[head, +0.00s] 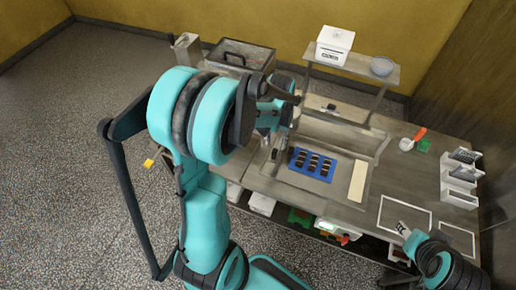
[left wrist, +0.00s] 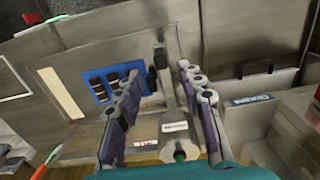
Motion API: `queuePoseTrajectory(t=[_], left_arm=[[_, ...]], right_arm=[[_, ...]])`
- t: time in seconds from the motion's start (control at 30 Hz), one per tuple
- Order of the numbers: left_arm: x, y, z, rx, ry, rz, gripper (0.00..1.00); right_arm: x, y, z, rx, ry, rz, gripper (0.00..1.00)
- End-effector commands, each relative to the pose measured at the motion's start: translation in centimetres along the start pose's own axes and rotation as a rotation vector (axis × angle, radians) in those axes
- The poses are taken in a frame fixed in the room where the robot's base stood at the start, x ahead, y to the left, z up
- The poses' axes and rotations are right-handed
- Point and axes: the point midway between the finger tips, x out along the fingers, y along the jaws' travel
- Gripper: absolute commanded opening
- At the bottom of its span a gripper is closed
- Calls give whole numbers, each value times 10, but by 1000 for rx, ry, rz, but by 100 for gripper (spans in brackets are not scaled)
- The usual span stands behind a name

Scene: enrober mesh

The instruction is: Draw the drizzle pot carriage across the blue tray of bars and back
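The blue tray (head: 297,168) lies flat on the bench and holds several dark bars in rows. It also shows in the left wrist view (left wrist: 89,79), partly behind a finger. My left gripper (head: 284,103) is above the bench at the tray's upper left, its fingers largely hidden in the head view. In the left wrist view it (left wrist: 158,75) is open, with a clear gap between the fingers. A dark upright knob (left wrist: 159,57) shows beyond that gap; I cannot tell whether it belongs to the drizzle pot carriage. My right gripper (head: 403,229) is small at the lower right; its finger state is unclear.
A cream strip (head: 358,181) lies right of the tray. A raised shelf (head: 350,64) behind carries a white box (head: 333,46) and a bowl (head: 382,66).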

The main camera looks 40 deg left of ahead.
Motion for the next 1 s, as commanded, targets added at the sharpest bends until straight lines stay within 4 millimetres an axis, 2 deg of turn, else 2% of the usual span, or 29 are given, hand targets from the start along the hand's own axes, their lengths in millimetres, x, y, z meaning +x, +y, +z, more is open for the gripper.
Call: queuePoseTrajectory(t=[0.5,0.63,0.87,0.97,1.0], left_arm=[[71,1,-1,2,0,0,38],[77,1,0,2,0,0,38],[78,1,0,2,0,0,38],[78,1,0,2,0,0,17],[78,1,0,2,0,0,6]], right_arm=[[8,0,6,0,0,0,40],[9,0,7,0,0,0,40],[9,0,6,0,0,0,40],[9,0,6,0,0,0,40],[9,0,6,0,0,0,40]])
